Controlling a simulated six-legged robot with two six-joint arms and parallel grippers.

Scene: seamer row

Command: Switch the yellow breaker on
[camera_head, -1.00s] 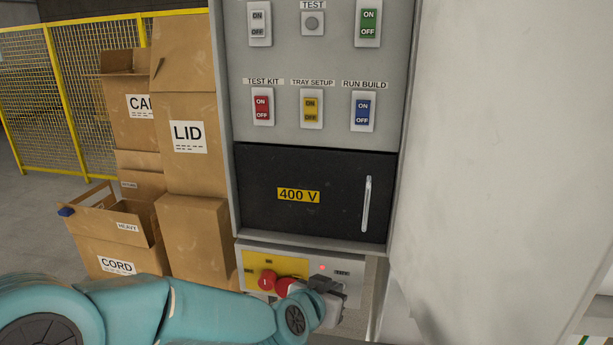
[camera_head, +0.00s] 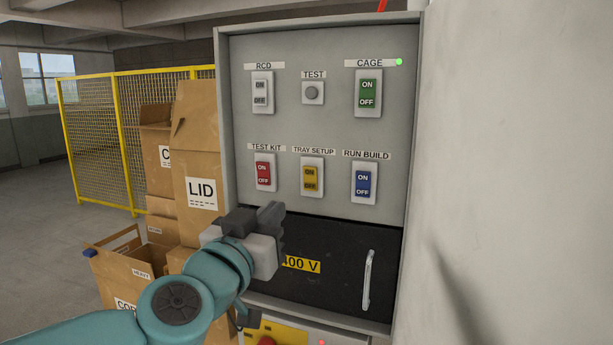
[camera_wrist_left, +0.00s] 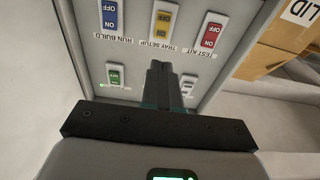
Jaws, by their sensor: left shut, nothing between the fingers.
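The yellow breaker (camera_head: 311,179) sits in the lower row of the panel under the label TRAY SETUP, between the red and blue breakers. It also shows in the left wrist view (camera_wrist_left: 162,22), upside down, just beyond my fingers. I cannot tell its rocker position for sure. My left gripper (camera_head: 272,215) is shut and empty, below and left of the yellow breaker and in front of the black 400 V door. In the left wrist view the closed fingers (camera_wrist_left: 160,82) point toward the panel. My right gripper is not in view.
A red breaker (camera_head: 263,172) is left of the yellow one and a blue breaker (camera_head: 364,183) right. Above are the RCD switch (camera_head: 262,92), a TEST button (camera_head: 312,92) and a green breaker (camera_head: 368,93) with a lit green lamp. Cardboard boxes (camera_head: 200,150) stand left; a pale wall (camera_head: 510,170) is right.

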